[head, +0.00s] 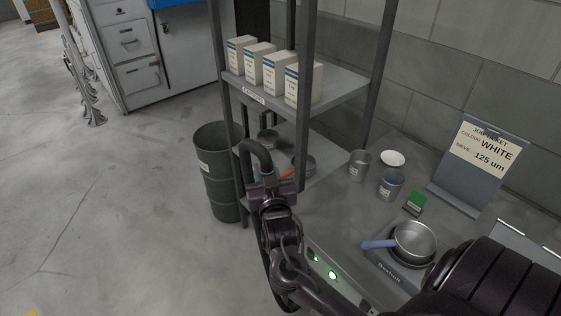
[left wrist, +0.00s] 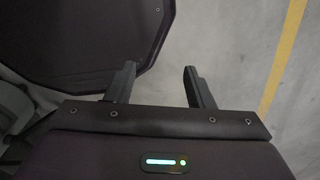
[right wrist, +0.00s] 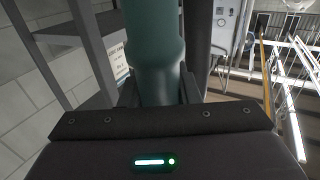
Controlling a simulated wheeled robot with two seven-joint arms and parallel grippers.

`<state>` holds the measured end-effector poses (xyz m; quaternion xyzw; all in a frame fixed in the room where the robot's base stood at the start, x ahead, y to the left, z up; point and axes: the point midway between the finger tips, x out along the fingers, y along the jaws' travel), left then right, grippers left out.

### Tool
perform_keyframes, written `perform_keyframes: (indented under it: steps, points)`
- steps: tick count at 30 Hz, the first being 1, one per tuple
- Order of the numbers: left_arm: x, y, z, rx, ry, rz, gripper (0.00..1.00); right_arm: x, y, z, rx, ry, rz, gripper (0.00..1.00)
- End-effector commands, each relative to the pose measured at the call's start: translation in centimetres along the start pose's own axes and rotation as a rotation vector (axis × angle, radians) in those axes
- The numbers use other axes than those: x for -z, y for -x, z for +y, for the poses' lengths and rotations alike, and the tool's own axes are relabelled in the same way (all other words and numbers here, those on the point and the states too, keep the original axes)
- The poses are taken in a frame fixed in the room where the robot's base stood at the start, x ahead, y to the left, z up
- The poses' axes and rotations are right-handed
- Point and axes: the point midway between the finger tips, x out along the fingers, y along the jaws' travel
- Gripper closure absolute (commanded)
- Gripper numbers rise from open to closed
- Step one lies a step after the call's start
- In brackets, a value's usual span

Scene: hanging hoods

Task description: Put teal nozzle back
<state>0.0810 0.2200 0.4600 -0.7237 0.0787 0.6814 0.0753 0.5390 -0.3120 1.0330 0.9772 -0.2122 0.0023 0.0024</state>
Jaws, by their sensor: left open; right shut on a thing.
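The teal nozzle (right wrist: 153,40) fills the upper middle of the right wrist view, between my right gripper's fingers (right wrist: 158,88). In the head view a teal band of the nozzle (head: 268,176) shows at the end of a dark, arched hose (head: 250,150). My right gripper (head: 272,190) is shut on it, in front of the shelf rack. Most of the nozzle is hidden there by the gripper. My left gripper (left wrist: 160,82) is open and empty above the floor in the left wrist view. It is not in the head view. I cannot make out a nozzle holder.
The grey shelf rack (head: 345,82) bears several white boxes (head: 268,68), with round pans (head: 268,137) below. A dark bin (head: 215,170) stands at its left. The bench at right holds cups (head: 391,183), a scale with a pan (head: 415,240) and a job ticket (head: 482,147).

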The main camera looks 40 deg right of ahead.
Motion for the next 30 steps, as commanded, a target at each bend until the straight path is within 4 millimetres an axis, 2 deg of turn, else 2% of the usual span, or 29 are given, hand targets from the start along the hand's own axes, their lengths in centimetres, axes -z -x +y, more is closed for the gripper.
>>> perform_keyframes:
  steps: [1,3,6,9,13,20,24,30]
  points:
    - [0.7,-0.2,-0.8,0.011,0.000,0.009,0.52,-0.2,-1.1,0.7,-0.044,-0.005,0.003,0.98]
    - [1.7,-0.2,-1.6,0.021,0.002,0.024,0.52,-0.5,-1.9,1.7,-0.092,-0.007,0.001,0.98]
    - [3.4,-0.4,-2.5,0.032,0.005,0.049,0.52,-1.0,-2.4,2.3,-0.124,-0.009,-0.002,0.98]
    - [4.2,-0.8,-2.9,0.035,0.006,0.061,0.52,-1.5,-2.4,2.4,-0.126,-0.008,-0.003,0.98]
    - [3.6,-1.9,-2.6,0.032,0.005,0.053,0.52,-2.6,-2.4,2.4,-0.124,-0.008,-0.003,0.98]
    - [1.1,-4.2,-0.8,0.010,0.002,0.019,0.52,-4.9,-2.4,2.3,-0.122,-0.008,-0.003,0.98]
    - [1.1,-5.0,-0.6,0.008,0.000,0.019,0.52,-5.7,-2.3,2.3,-0.122,-0.009,-0.003,0.98]
    - [1.9,-5.0,-0.9,0.011,0.000,0.031,0.52,-5.8,-2.3,2.3,-0.122,-0.009,-0.003,0.98]
